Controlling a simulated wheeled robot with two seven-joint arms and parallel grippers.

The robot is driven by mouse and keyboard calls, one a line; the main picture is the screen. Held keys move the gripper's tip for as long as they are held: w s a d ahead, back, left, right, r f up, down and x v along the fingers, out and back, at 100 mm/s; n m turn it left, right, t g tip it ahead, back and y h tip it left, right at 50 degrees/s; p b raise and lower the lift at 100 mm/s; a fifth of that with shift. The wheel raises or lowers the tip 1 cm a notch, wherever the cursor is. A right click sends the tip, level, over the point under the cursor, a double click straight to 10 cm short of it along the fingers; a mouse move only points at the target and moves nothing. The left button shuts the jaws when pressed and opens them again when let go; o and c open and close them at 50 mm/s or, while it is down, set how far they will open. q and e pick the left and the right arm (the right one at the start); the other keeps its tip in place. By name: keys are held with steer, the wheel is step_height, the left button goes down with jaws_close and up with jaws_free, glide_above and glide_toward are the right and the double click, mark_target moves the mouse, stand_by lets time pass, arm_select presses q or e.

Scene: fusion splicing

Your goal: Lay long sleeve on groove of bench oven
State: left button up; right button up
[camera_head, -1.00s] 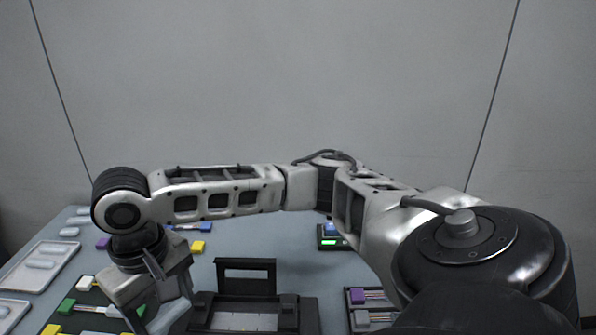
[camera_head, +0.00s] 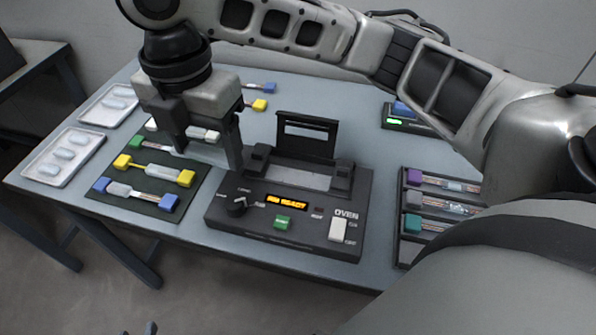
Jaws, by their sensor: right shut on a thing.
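The bench oven (camera_head: 352,232) is a dark box near the table's front edge. Its lid (camera_head: 307,135) stands open at the back, and its light grey groove plate (camera_head: 300,176) is bare. My right gripper (camera_head: 222,160) reaches down just left of the oven, over the right part of the dark mat. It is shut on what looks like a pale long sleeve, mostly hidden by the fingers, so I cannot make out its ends. My left gripper is not in view.
The dark mat (camera_head: 119,203) holds fibre pieces with yellow, blue, green and white ends. Two white trays with clear sleeves, the nearer tray (camera_head: 37,181) among them, lie at left. A dark rack (camera_head: 402,246) with coloured holders stands right of the oven. A device (camera_head: 394,121) sits behind.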

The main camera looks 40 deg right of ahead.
steer(key=shift+n, duration=0.4)
steer(key=d+f, duration=0.4)
steer(key=d, duration=0.5)
steer(key=b, duration=0.2)
glide_above(297, 179)
steer(key=a, duration=0.1)
steer(key=f, duration=0.4)
steer(key=shift+a, duration=0.2)
steer(key=shift+d+f, duration=0.55)
steer(key=shift+f, duration=0.15)
steer(key=shift+d+f, duration=0.15)
steer(key=shift+f, duration=1.55)
steer(key=shift+f, duration=0.1)
steer(key=o, duration=0.9)
steer(key=shift+o, duration=0.2)
